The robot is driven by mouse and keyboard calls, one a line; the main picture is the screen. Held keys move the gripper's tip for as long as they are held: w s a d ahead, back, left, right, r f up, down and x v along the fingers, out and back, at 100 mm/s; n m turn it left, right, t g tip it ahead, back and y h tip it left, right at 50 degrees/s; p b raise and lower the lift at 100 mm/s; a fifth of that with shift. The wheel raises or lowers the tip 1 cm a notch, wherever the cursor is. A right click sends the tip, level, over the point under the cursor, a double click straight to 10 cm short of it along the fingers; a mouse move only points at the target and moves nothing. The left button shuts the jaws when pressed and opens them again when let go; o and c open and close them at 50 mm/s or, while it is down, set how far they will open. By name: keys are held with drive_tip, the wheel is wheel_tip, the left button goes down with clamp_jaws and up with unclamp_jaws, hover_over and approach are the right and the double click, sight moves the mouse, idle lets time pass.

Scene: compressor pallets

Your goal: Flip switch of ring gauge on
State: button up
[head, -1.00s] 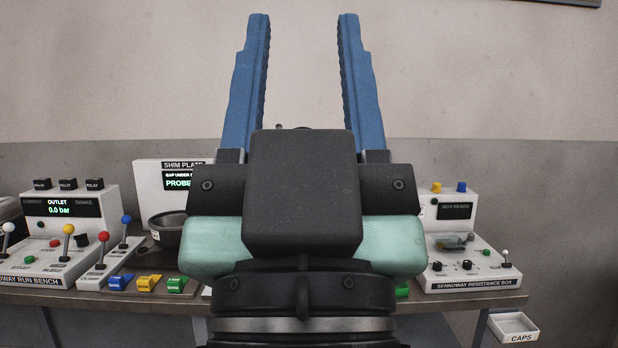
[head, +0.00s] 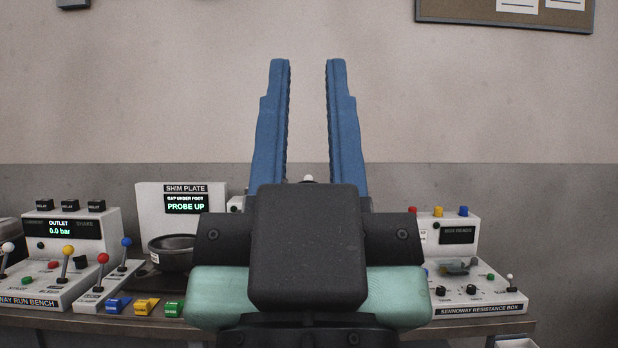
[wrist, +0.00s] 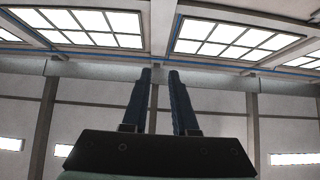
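My gripper (head: 308,62) points upward in the middle of the head view, with two blue fingers apart and nothing between them. It also shows in the wrist view (wrist: 159,72), where the fingers have a narrow gap against the ceiling and wall. I cannot make out a ring gauge or its switch. My gripper body hides the middle of the bench. A small white knob (head: 308,179) peeks out just above the body, and I cannot tell what it belongs to.

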wheel_tip(320, 180, up, 21)
drive_tip(key=p, duration=2)
drive_tip(key=shift+p, duration=0.35)
clamp_jaws()
drive_tip(key=shift+f, duration=0.1)
drive_tip(key=shift+w, duration=0.1)
